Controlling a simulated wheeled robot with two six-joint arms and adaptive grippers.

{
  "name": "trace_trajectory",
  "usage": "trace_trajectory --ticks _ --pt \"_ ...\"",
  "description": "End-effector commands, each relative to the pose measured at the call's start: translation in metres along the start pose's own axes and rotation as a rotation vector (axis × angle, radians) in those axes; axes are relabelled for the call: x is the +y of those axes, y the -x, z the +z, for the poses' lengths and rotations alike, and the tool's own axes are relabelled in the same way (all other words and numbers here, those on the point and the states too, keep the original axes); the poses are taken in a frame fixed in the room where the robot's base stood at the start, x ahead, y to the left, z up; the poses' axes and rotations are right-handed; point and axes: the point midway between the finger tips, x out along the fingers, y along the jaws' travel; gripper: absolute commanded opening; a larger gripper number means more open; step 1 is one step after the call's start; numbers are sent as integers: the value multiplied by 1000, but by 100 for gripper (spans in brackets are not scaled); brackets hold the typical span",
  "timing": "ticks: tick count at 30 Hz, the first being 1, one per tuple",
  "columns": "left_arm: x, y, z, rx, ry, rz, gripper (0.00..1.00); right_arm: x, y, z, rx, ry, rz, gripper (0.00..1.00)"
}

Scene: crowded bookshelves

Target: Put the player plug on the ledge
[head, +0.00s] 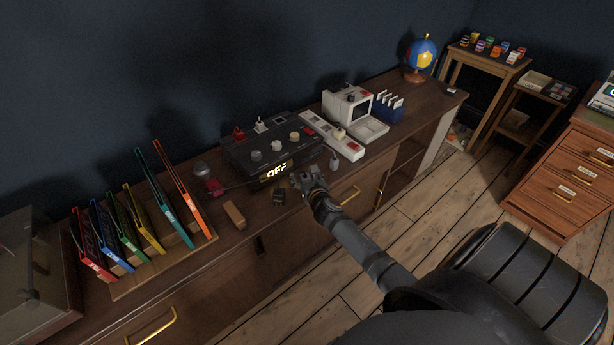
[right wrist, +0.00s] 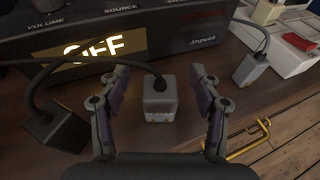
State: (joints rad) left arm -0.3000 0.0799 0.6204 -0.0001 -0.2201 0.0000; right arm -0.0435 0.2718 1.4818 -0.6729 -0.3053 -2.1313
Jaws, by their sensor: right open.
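The player plug (right wrist: 160,99) is a small grey block with a black cable from its top and white, partly legible lettering on its front. It sits on the wooden desktop before the black amplifier (right wrist: 130,45), whose display reads OFF. My right gripper (right wrist: 161,100) is open, with one finger on each side of the plug and visible gaps to it. In the head view, my right gripper (head: 308,180) reaches the desk's front edge and mostly hides this plug. I cannot tell for sure which part is the ledge; a small wooden block (head: 234,215) lies left of the amplifier. My left gripper is not in view.
A dark plug (right wrist: 55,130) lies left of my fingers and another grey plug (right wrist: 250,68) stands to the right, both cabled. Coloured upright folders (head: 140,225) stand at the left.

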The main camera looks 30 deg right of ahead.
Motion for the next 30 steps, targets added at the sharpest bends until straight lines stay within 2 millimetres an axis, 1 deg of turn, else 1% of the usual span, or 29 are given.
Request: trace_trajectory --ticks 2,5,9,12,15,18,20,30 --pt "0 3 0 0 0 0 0 0 10 1 0 2 0 64" --pt "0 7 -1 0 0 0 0 0 32 1 1 4 1 64" --pt "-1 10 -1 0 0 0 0 0 68 1 1 3 1 64" --pt "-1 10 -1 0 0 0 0 0 90 0 2 2 1 64" --pt "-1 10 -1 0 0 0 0 0 107 0 1 2 0 64" --pt "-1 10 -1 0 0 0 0 0 116 0 0 1 0 64" --pt "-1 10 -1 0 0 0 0 0 119 1 -1 0 0 64" --pt "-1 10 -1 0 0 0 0 0 120 1 -1 1 0 64"
